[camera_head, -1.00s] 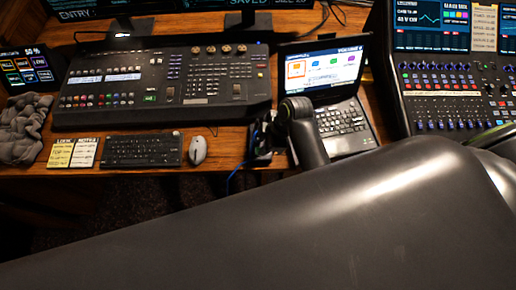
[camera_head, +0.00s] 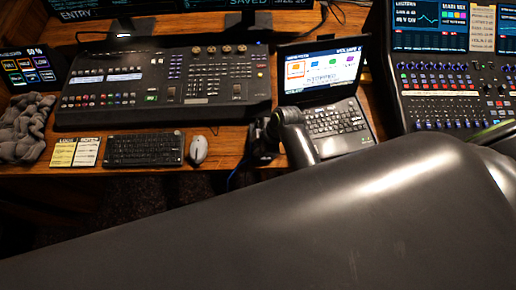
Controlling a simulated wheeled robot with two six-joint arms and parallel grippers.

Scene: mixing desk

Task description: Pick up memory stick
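I cannot make out a memory stick anywhere in the head view; it may be hidden by my arm or gripper, or be too small to tell. My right gripper (camera_head: 262,137) is a dark shape at the front of the desk, between the mouse and the open laptop (camera_head: 338,120). Its fingers are dark and small against the desk, so I cannot tell whether they are open or shut, or whether anything is between them. My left gripper is not in view.
A mouse (camera_head: 198,150), keyboard (camera_head: 144,149) and two note cards (camera_head: 75,152) lie along the front edge. A control panel (camera_head: 165,82) stands behind them, and a mixing console (camera_head: 450,95) at right. Grey cloth (camera_head: 25,128) lies at left. My large arm link covers the foreground.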

